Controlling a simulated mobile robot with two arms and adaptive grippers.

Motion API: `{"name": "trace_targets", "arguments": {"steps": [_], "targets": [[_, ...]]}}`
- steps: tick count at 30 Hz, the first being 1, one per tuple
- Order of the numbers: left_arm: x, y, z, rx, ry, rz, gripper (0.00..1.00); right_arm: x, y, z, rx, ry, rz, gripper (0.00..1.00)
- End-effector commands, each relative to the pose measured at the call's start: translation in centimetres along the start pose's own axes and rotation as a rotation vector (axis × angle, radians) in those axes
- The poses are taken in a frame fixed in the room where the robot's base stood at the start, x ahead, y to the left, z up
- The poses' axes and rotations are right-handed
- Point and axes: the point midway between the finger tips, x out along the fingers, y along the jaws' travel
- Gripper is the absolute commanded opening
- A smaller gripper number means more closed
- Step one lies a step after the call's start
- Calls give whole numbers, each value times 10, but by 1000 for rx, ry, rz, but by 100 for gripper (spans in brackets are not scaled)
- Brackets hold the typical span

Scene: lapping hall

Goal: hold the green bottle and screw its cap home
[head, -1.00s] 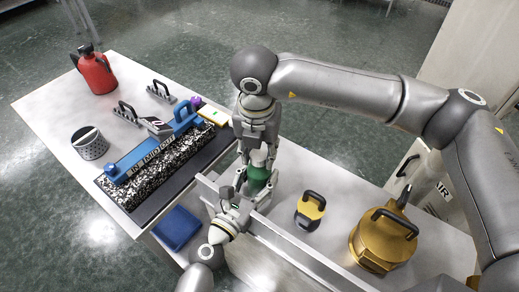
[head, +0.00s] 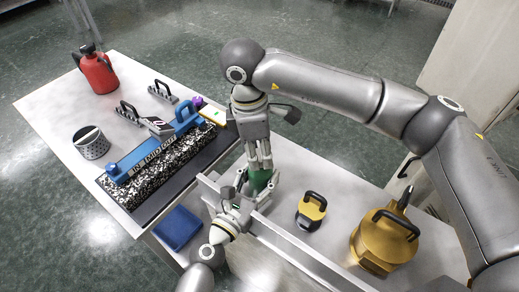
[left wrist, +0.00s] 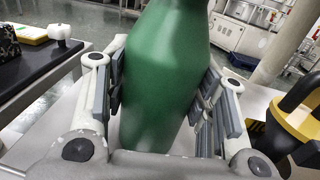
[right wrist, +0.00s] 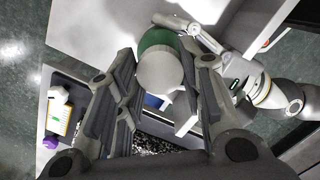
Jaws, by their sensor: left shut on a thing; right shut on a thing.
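The green bottle (head: 260,180) stands upright at the grey rail, and its body fills the middle of the left wrist view (left wrist: 165,75). My left gripper (head: 246,190) is shut around the bottle's body, one finger pad on each side. My right gripper (head: 258,162) points down from above the bottle. In the right wrist view the white cap (right wrist: 162,73) sits between the right fingers, over the green shoulder of the bottle (right wrist: 155,40), and that gripper is shut on the cap. The thread and the seam under the cap are hidden, so how tightly it sits cannot be told.
A grey rail (head: 290,238) runs along the table beside the bottle. A yellow-and-black handled block (head: 311,212) and a brass-coloured can (head: 383,245) stand to the right. A blue straightedge (head: 150,150) on a speckled block and a red can (head: 99,73) are to the left.

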Motion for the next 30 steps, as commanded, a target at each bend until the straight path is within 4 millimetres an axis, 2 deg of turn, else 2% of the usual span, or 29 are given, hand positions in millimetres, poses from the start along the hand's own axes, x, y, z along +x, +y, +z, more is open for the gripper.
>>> {"name": "trace_targets", "arguments": {"steps": [3,4,9,20,30], "targets": [[0,0,-1,0,1,-1,0,-1,1,0,0,0,3,24],[0,0,-1,0,1,-1,0,-1,1,0,0,0,3,37],[0,0,-1,0,1,-1,0,0,1,0,-2,0,3,57],[0,0,0,0,1,-1,0,-3,1,0,-3,0,3,57],[0,0,-1,-1,1,-1,0,-42,0,5,-4,0,3,57]]}}
